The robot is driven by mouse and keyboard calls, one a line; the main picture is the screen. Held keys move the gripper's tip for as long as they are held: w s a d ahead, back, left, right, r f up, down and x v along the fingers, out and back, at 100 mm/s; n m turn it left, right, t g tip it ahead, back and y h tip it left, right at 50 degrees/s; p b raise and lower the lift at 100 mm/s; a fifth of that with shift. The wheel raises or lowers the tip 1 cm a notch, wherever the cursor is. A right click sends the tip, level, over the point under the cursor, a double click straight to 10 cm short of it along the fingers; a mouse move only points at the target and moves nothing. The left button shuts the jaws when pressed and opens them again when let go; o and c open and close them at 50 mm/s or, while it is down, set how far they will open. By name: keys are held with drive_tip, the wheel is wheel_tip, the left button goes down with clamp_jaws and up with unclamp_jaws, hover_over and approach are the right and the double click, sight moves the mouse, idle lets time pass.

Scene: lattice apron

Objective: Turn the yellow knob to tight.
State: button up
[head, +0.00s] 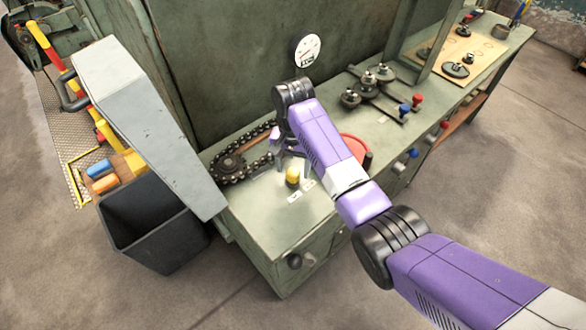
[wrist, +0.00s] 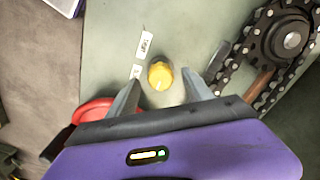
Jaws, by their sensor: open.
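The yellow knob (head: 292,177) stands on the green bench top, near the front edge. In the wrist view the yellow knob (wrist: 160,74) shows from above, with a pale mark on its lower part. Two small white labels (wrist: 146,42) lie beside it; their print is too small to read surely. My gripper (head: 290,164) is close above and behind the knob in the head view. In the wrist view my gripper (wrist: 162,73) is open, with one finger on each side of the knob and gaps between. Contact is not visible.
A chain on a sprocket (head: 232,163) lies beside the knob. A red round thing (head: 357,147) is partly hidden behind my arm. A grey slanted panel (head: 145,120) and a dark bin (head: 150,222) stand at left. Blue and red handles (head: 404,108) are farther right.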

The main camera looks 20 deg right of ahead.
drive_tip(key=shift+f, duration=0.75)
clamp_jaws()
